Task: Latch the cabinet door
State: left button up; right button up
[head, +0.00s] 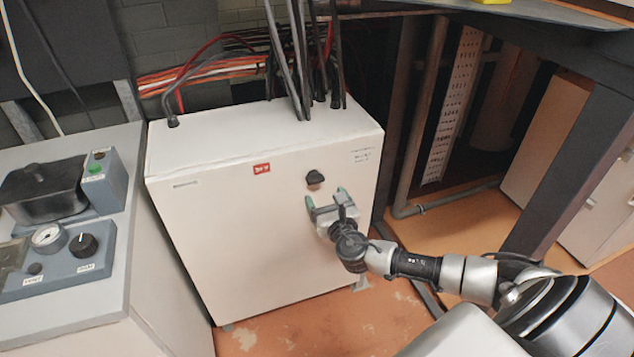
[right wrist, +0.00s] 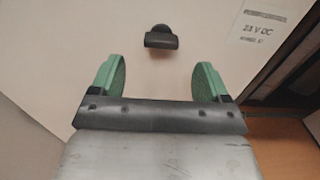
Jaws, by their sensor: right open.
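The white cabinet (head: 240,220) stands in the middle of the head view, its front door face looking closed. A black latch knob (head: 315,178) sits on the upper right of the door. My right gripper (head: 324,197) is in front of the door, just below the knob, open and empty. In the right wrist view the knob (right wrist: 161,38) lies ahead of and between the green-padded fingertips (right wrist: 160,75), apart from them. Its wide bar looks roughly level. My left gripper is not in view.
Cables (head: 300,60) rise from the cabinet's top. A grey console (head: 70,250) with a gauge and dial stands at the left. A dark table leg (head: 570,170) and a pipe (head: 420,110) are at the right. The orange floor (head: 300,325) is open below the cabinet.

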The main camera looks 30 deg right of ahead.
aim_at(317, 182)
jog(key=x, duration=0.3)
jog(key=shift+w+d+f, duration=0.1)
jog(key=shift+w+d, duration=0.05)
jog(key=shift+w, duration=0.15)
jog(key=shift+b+x, duration=0.3)
jog(key=shift+x, duration=0.8)
jog(key=shift+w+d, duration=0.1)
jog(key=shift+w, duration=0.45)
jog(key=shift+c, duration=1)
jog(key=c, duration=0.5)
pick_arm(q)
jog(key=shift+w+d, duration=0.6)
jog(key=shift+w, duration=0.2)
pick_arm(e)
jog(key=shift+c, duration=1.2)
